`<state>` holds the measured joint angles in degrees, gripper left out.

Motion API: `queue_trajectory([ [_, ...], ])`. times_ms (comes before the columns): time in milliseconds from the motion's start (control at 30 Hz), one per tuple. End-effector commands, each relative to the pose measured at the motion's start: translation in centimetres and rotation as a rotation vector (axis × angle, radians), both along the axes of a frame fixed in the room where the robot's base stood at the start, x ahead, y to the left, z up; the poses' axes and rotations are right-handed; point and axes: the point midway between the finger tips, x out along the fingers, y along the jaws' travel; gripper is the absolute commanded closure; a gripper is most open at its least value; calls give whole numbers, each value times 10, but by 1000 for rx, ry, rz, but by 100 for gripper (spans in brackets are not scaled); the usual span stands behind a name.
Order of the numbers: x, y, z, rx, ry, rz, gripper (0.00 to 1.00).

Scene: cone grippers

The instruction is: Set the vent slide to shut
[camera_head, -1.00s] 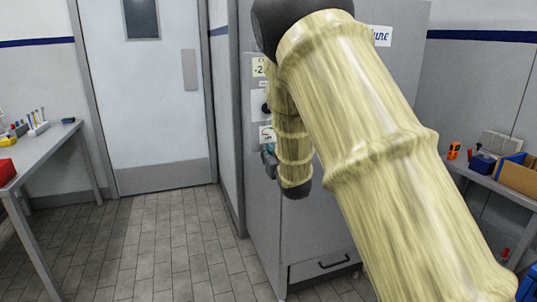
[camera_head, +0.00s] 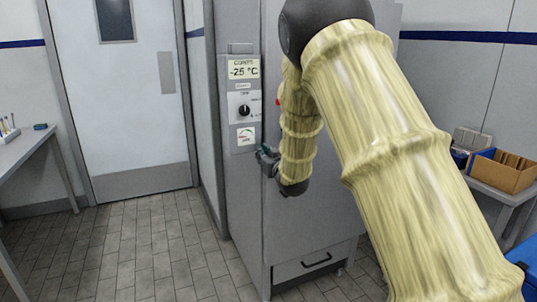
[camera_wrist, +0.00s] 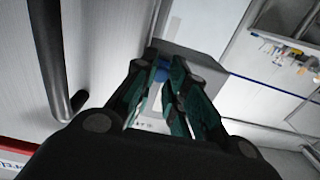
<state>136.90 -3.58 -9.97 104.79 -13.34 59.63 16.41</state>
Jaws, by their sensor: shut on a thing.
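In the wrist view, my gripper (camera_wrist: 158,68) has its teal-padded fingers closed in around a small blue piece (camera_wrist: 161,73). The blue piece sits at the edge of a grey housing (camera_wrist: 190,68) and looks like the vent slide's knob, but the fingers cover most of it. In the head view, my gripper (camera_head: 266,156) is at the front edge of the tall grey cabinet (camera_head: 312,225), just right of the small gauge label (camera_head: 246,137). The slide is hidden there, so I cannot tell its setting.
The cabinet's panel holds a display (camera_head: 243,69) reading -25 °C and a black dial (camera_head: 244,110). A dark bar handle (camera_wrist: 62,75) runs beside my gripper in the wrist view. The tiled floor (camera_head: 140,250) at left is clear.

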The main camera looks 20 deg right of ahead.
Motion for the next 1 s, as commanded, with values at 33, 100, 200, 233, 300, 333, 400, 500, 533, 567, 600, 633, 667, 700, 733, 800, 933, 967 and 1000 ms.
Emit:
queue_trajectory([
  [33, 1, -3, 5, 0, -8, -4, 100],
  [100, 1, -3, 5, 0, -9, -5, 100],
  [200, 1, -4, 6, 0, -9, -6, 82],
  [233, 2, -4, 6, 0, -9, -6, 77],
  [300, 1, -4, 6, 0, -9, -6, 64],
  [333, 1, -4, 6, 0, -9, -6, 62],
  [400, 1, -4, 5, 0, -7, -5, 62],
  [500, 1, -3, 4, 0, -6, -4, 62],
  [533, 1, -2, 4, 0, -6, -3, 62],
  [567, 1, -2, 3, 1, -5, -3, 62],
  [600, 1, -1, 3, 1, -5, -3, 62],
  [633, 0, -1, 3, 1, -5, -3, 62],
  [667, -1, -2, 3, 0, -4, -3, 62],
  [700, -3, -3, 3, 0, -4, -4, 62],
  [733, -5, -3, 3, 0, -4, -4, 62],
  [800, -12, -4, 2, 0, -3, -4, 62],
  [933, -32, -6, 3, 0, -3, -5, 62],
  [967, -38, -7, 3, 0, -3, -5, 62],
  [1000, -45, -8, 2, 1, -2, -5, 62],
])
